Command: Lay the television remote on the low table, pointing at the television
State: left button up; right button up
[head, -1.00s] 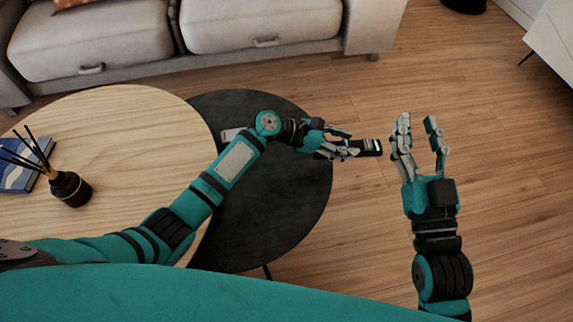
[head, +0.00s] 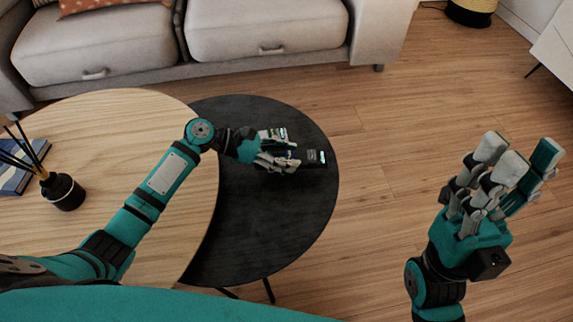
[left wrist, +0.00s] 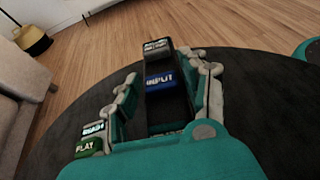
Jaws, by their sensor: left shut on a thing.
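My left gripper (head: 282,162) is shut on the dark television remote (head: 315,157), near the right edge of the black low table (head: 255,235). The remote's free end points right in the head view. In the left wrist view the remote (left wrist: 158,52) sticks out beyond the fingers, with a blue INPUT label. I cannot tell whether it touches the table. A device with READY and PLAY labels (left wrist: 91,141) is beside the gripper; a pale green-white part (head: 272,134) shows behind my fingers. My right gripper (head: 512,165) is open and empty over the floor. No television is in view.
A larger pale wood table (head: 110,130) adjoins the black one, with a black reed diffuser (head: 64,192) and a blue book (head: 14,180). A grey sofa (head: 265,30) stands behind. A white cabinet (head: 555,50) is at upper right. Open floor lies right of the tables.

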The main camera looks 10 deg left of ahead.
pick_arm(q)
notch_tip(320, 180, down, 4)
jog(key=b, duration=0.2)
jog(key=shift+a+r+b, duration=0.1)
jog(key=shift+r+b, duration=0.05)
jog(key=shift+b, duration=0.25)
jog(key=shift+r, duration=0.15)
jog(key=o, duration=1.3)
jog(key=shift+f, duration=0.2)
